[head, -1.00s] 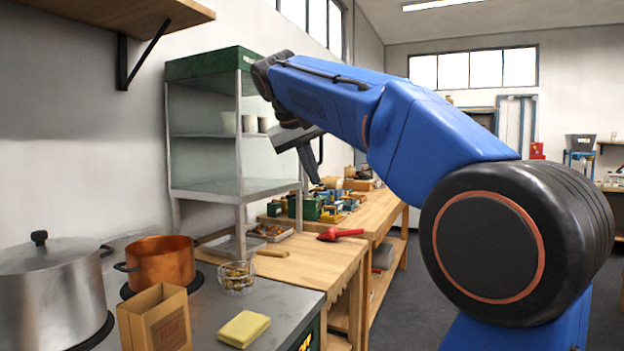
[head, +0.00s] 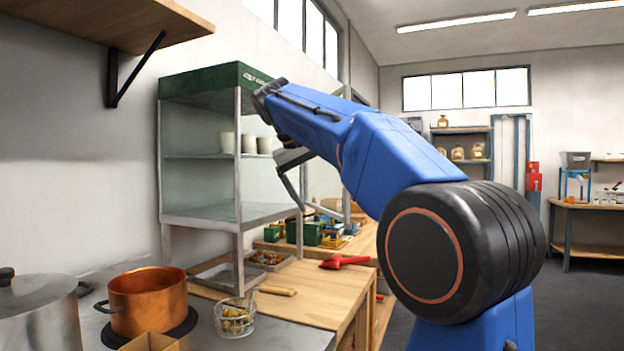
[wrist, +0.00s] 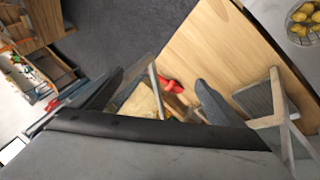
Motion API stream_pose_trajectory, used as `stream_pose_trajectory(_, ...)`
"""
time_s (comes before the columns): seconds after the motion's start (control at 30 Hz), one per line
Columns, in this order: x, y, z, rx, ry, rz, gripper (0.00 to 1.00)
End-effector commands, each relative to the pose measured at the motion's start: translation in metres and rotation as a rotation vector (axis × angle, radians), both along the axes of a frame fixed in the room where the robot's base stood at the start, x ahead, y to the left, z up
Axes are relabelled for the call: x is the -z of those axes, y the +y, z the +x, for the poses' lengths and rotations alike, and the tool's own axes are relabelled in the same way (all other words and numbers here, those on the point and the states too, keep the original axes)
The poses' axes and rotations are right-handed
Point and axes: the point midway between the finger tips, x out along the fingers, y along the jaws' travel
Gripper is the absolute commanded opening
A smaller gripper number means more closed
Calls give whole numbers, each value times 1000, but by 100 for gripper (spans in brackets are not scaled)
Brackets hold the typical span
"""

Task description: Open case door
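The case (head: 200,217) is a glass-sided cabinet with a green top and grey metal frame, standing at centre left in the head view. White cups stand on its shelf. My gripper (head: 291,178) is beside its right side, partly hidden by my arm. A thin upright grey bar (head: 346,190) shows just right of the gripper and seems to be the door's edge; how far the door stands open I cannot tell. In the wrist view my gripper (wrist: 160,80) has its fingers wide apart, with a grey frame bar (wrist: 154,90) seen between them. No firm hold shows.
A red scoop (head: 343,262) lies on the wooden bench (head: 310,300). Open floor (head: 585,300) lies at the right.

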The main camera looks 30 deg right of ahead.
Motion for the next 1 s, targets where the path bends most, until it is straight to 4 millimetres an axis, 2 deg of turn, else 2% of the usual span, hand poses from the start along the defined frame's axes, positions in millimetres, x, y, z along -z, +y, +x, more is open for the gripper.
stream_pose_trajectory(0.03,20,-1,57,-100,-78,-19,74)
stream_pose_trajectory(0.07,25,-4,58,-101,-76,-16,50)
stream_pose_trajectory(0.1,31,-7,60,-101,-76,-16,7)
stream_pose_trajectory(0.13,35,-10,61,-100,-77,-16,0)
stream_pose_trajectory(0.2,42,-16,63,-100,-82,-17,0)
stream_pose_trajectory(0.3,39,-31,59,-97,-85,-17,0)
stream_pose_trajectory(0.5,38,-48,54,-98,-86,-15,0)
stream_pose_trajectory(1.0,37,-53,52,-99,-88,-15,0)
